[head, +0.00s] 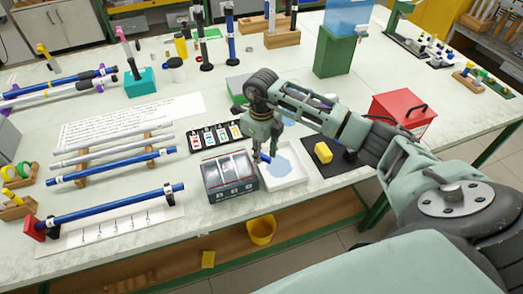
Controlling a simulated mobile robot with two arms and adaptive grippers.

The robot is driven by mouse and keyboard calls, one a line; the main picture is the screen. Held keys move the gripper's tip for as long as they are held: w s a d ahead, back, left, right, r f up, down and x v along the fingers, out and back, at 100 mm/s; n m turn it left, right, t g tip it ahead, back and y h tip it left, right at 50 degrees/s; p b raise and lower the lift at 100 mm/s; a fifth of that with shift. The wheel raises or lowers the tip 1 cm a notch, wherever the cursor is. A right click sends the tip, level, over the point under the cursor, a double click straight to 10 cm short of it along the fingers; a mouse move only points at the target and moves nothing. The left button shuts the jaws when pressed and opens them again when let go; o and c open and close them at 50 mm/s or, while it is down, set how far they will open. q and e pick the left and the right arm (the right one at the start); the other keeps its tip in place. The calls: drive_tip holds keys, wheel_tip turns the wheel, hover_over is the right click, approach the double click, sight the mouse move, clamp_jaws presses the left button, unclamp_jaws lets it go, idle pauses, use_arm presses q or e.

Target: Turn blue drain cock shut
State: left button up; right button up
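The blue drain cock (265,158) shows as a small blue piece at the right side of a grey box with a compartmented top (231,188). It lies over the left edge of a white tray (291,177) with a pale blue patch in it. My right gripper (262,151) points down right at the blue piece, and its fingers hide part of it. I cannot tell whether the fingers touch it, or how far open they are. The cock's turn position is too small to read. My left gripper is not in view.
A rack of small cards (215,136) stands behind the grey box. Blue and grey rods lie at left. A yellow bucket (261,230) is below the table's front edge.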

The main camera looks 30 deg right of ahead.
clamp_jaws()
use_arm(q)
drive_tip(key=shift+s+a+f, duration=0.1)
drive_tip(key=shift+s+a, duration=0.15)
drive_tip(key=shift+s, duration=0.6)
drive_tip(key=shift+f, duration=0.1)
use_arm(e)
drive_tip(key=shift+m, duration=0.3)
drive_tip(key=m+b, duration=0.1)
drive_tip(key=m, duration=0.2)
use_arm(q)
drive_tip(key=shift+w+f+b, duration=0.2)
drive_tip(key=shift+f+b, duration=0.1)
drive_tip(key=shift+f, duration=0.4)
use_arm(e)
drive_tip(key=shift+a+r+m, duration=0.1)
drive_tip(key=shift+a+m, duration=0.05)
drive_tip(key=shift+m, duration=1.65)
drive_tip(key=shift+o, duration=1.2)
unclamp_jaws()
